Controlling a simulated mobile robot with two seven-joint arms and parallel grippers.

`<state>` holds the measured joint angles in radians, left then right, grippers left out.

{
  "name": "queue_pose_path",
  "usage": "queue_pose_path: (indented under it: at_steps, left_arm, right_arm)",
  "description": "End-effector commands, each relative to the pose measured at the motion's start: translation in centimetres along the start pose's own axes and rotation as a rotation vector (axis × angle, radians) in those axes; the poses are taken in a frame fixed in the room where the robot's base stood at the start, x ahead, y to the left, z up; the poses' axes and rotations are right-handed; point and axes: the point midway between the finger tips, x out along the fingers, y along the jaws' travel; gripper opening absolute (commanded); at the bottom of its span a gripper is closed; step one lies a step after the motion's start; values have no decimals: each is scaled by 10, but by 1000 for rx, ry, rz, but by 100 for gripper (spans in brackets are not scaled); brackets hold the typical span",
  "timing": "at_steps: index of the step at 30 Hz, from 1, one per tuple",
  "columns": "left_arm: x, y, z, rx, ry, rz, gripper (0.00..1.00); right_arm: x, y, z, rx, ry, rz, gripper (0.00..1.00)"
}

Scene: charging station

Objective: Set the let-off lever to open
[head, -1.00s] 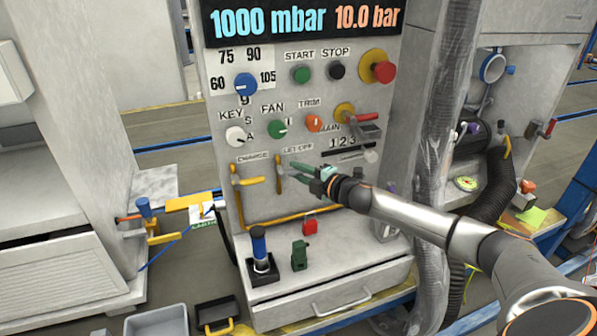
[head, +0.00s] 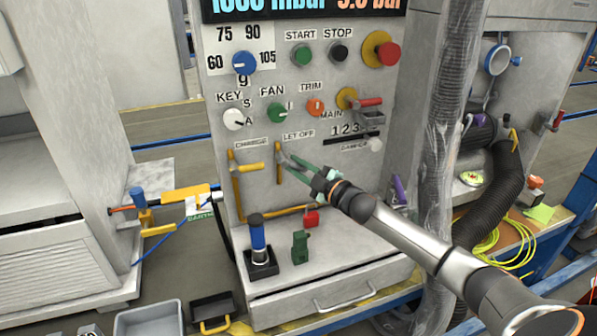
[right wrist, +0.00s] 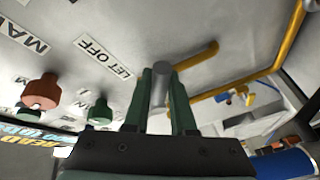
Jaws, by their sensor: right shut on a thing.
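The let-off lever (head: 281,160) sits on the grey panel under the LET OFF label, beside a vertical yellow pipe. In the right wrist view its grey round handle (right wrist: 159,84) stands between the green fingers, with a yellow pipe behind it. My right gripper (head: 297,169) reaches in from the right and is shut on the lever handle; it also shows in the right wrist view (right wrist: 161,90). The fingertips partly cover the handle, so its exact angle is hard to tell. My left gripper is not in view.
The yellow charge lever (head: 247,167) is close on the left. Knobs and buttons lie above, including a red emergency button (head: 387,53). A plastic-wrapped hose (head: 447,120) hangs at right.

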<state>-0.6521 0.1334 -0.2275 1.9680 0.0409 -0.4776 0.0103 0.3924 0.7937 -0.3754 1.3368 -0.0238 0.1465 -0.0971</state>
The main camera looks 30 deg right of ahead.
Motion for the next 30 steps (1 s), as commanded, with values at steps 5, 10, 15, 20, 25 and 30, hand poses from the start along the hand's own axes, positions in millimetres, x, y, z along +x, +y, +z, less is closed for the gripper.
queue_pose_path:
  at_steps: [5, 10, 15, 20, 25, 30]
  left_arm:
    - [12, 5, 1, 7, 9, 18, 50]
    - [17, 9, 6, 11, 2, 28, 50]
    - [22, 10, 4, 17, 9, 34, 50]
    - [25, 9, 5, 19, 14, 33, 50]
    - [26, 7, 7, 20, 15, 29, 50]
    - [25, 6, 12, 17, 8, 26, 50]
  right_arm:
    - [1, -12, 2, 160, 32, 64, 0]
    - [3, -18, 1, 307, 64, 125, 0]
    - [6, -23, -2, 451, 95, 185, 0]
    - [8, -26, -5, 571, 122, 235, 0]
    - [9, -29, -7, 674, 143, 278, 0]
    - [11, -31, -10, 746, 160, 308, 0]
